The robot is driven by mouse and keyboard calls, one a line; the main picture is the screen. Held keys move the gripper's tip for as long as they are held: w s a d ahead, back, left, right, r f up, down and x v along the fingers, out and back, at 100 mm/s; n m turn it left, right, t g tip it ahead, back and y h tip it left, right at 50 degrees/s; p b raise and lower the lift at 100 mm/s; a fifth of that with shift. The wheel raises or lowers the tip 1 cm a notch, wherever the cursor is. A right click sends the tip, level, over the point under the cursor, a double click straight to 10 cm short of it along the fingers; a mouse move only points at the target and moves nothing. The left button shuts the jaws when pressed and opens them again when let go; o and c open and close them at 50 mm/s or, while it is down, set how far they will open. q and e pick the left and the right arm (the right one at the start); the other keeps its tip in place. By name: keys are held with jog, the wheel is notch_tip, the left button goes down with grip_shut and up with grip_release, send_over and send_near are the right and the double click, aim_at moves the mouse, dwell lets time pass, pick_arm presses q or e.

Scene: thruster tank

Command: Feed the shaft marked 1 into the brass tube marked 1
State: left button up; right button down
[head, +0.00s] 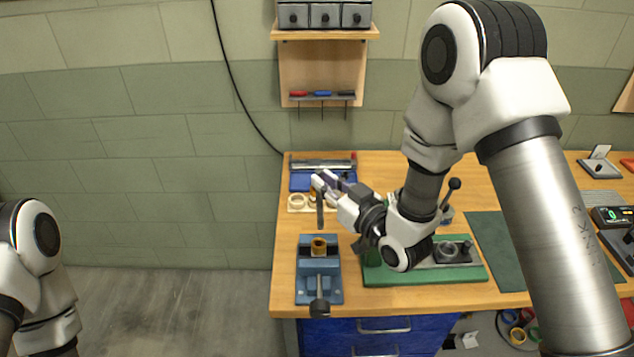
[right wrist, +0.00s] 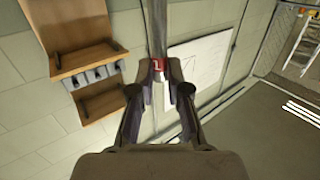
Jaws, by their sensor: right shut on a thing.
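My right gripper (head: 322,184) is shut on a dark grey metal shaft (head: 320,212), which hangs close to upright below the fingers. In the right wrist view the shaft (right wrist: 157,25) runs between the fingertips (right wrist: 158,78) beside a red tag (right wrist: 158,65) with a pale mark that looks like a 1. A brass tube (head: 319,243) stands upright in a blue vise (head: 306,284) at the bench's front left. The shaft's lower end is above the tube, apart from it. I cannot read a number on the tube. My left arm shows at the left edge; its gripper is out of view.
A blue tray (head: 301,183) with a metal rod (head: 320,163) lies at the bench's back left. A pale holder (head: 296,202) with rings sits before it. A green fixture (head: 400,276) with a lever stands right of the vise. A dark green mat (head: 495,240) lies farther right.

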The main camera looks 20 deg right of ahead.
aim_at(322, 209)
jog(key=shift+t, duration=0.3)
notch_tip(322, 209, down, 7)
jog(key=b, duration=0.5)
jog(key=shift+a+r, duration=0.15)
jog(key=shift+r, duration=0.05)
pick_arm(q)
notch_tip(322, 209, down, 7)
jog(key=b, duration=0.1)
jog(key=shift+r+b, duration=0.15)
jog(key=shift+b, duration=0.2)
pick_arm(e)
jog(key=shift+f, duration=0.95)
jog(key=c, duration=1.1)
grip_release()
jog(key=shift+o, duration=0.2)
